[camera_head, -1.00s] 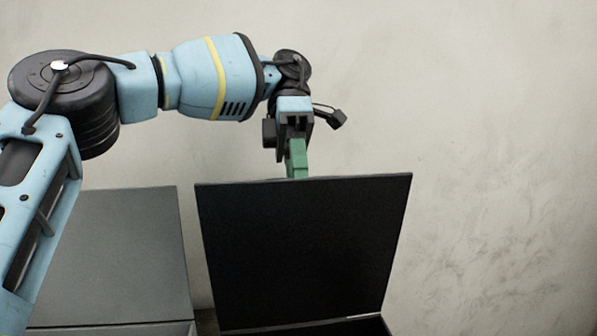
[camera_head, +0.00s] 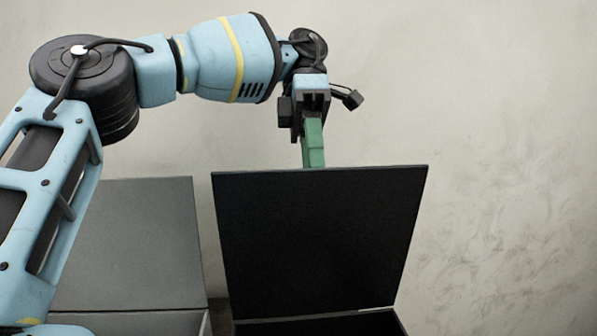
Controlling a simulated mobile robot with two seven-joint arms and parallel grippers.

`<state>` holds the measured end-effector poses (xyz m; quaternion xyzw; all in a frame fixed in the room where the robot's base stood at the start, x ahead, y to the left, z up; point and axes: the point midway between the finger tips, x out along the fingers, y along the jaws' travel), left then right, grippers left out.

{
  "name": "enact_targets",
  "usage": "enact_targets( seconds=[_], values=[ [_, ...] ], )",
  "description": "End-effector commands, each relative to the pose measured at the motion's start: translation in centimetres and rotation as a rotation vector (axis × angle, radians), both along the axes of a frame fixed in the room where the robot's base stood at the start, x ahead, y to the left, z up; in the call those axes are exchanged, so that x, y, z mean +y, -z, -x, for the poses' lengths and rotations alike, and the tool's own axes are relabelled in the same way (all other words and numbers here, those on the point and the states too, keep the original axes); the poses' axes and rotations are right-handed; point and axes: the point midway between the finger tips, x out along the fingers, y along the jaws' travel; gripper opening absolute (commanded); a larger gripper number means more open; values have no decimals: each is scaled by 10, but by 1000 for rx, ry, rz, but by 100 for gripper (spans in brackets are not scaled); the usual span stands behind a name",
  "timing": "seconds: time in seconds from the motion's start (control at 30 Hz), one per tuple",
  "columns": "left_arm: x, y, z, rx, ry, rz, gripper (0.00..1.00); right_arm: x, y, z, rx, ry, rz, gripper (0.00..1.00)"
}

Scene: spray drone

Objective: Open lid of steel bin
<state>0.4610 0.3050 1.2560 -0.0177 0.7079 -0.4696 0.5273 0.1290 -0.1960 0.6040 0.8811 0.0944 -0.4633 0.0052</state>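A bin with a dark, almost black lid (camera_head: 318,245) stands in the middle. Its lid stands raised, with the inner face towards me, and only a strip of the bin's opening shows at the bottom edge. To its left, a grey bin has a raised grey lid (camera_head: 140,245). I cannot tell for sure which one is the steel bin. My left gripper (camera_head: 314,152) points down with green fingers just behind or above the dark lid's top edge. The fingertips are hidden or cut off by that edge, so contact and opening cannot be told. My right gripper is not in view.
A plain pale wall (camera_head: 500,120) stands behind the bins. The space to the right of the dark lid looks clear. My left arm covers part of the grey bin on the left.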

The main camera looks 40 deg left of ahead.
Motion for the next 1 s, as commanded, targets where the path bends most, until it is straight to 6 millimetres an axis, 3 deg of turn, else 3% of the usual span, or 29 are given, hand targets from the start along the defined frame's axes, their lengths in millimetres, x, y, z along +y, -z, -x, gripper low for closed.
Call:
enact_targets(
  seconds=[0.13, 0.47, 1.0],
  values=[
    [-1, -20, 0, -2, -1, -1, 33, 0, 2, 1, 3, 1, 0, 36],
    [-19, -21, 29, 2, 4, 1, 33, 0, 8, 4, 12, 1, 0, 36],
    [-73, -30, 111, 2, 4, 0, 33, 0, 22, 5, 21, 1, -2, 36]
  ],
)
